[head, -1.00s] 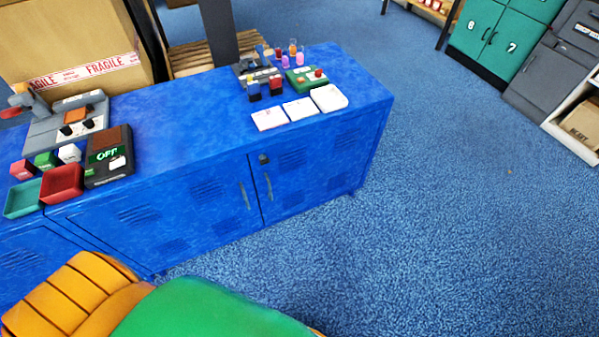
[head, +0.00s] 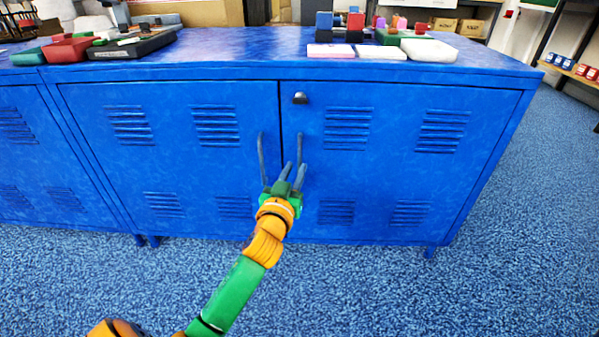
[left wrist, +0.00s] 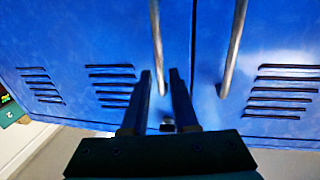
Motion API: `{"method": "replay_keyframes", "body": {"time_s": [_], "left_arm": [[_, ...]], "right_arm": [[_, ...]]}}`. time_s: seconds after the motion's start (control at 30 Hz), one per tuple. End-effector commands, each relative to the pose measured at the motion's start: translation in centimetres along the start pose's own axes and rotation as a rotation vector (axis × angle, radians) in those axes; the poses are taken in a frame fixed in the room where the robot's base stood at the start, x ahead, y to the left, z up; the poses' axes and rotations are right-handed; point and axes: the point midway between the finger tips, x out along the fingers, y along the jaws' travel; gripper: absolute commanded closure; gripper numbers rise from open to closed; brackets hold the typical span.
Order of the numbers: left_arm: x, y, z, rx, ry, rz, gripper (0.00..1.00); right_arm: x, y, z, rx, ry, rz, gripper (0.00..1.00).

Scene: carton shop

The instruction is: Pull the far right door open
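The far right door (head: 375,160) of the blue cabinet is closed. It has louvre slots, a dark lock (head: 300,98) and an upright grey bar handle (head: 299,148) near its left edge. My left gripper (head: 293,170) is in front of the lower part of this handle, with its fingers apart. In the left wrist view, the handle (left wrist: 157,40) shows between the two open fingertips (left wrist: 160,73); whether the fingers reach around it or touch it I cannot tell. My right gripper is not in view.
The neighbouring door (head: 175,155) is closed; its handle (head: 262,158) stands close to the left of my gripper. Paper pads (head: 331,51) and small boxes (head: 355,25) stand on the cabinet top (head: 230,45). Blue carpet (head: 380,290) in front is clear.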

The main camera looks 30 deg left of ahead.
Motion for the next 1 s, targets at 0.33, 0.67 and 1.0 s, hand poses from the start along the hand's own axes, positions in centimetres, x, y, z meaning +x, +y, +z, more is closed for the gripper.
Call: {"method": "replay_keyframes", "body": {"time_s": [0.33,0.67,1.0], "left_arm": [[4.6,0.0,0.2,0.001,-0.003,0.000,0.73],[4.9,0.0,0.1,0.001,-0.003,0.001,0.81],[4.9,0.0,0.1,0.001,-0.004,0.000,1.00]], "right_arm": [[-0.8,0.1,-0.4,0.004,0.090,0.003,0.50],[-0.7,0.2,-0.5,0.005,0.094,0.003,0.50],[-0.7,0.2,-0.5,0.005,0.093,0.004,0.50]]}}
